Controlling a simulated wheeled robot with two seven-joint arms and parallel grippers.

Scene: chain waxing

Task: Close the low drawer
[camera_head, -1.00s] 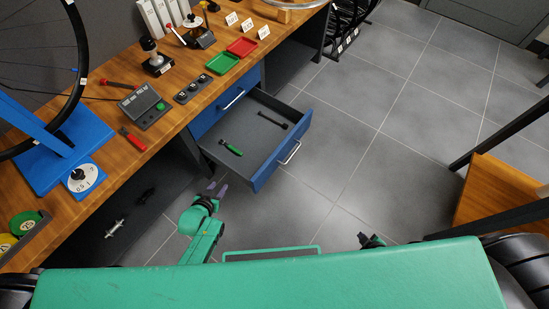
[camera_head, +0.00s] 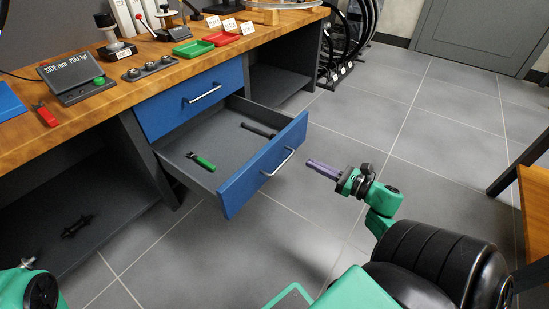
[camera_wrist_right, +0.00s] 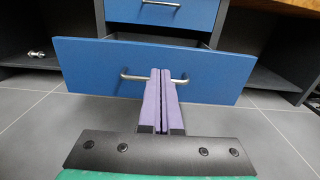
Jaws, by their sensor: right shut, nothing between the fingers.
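The low drawer (camera_head: 266,165) is pulled well out of the workbench, below a closed upper drawer (camera_head: 193,96). It has a blue front and a metal bar handle (camera_head: 277,163). A green-handled tool (camera_head: 203,162) and a dark tool (camera_head: 258,130) lie inside it. My right gripper (camera_head: 312,166) is shut and empty, pointing at the drawer front from the right. In the right wrist view its purple fingers (camera_wrist_right: 160,90) overlap the handle of the drawer front (camera_wrist_right: 100,68); contact cannot be told. My left arm shows at the lower left, with its gripper out of view.
Wheels (camera_head: 340,45) stand beyond the bench. Another table edge (camera_head: 535,200) is at the right. Floor between is clear.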

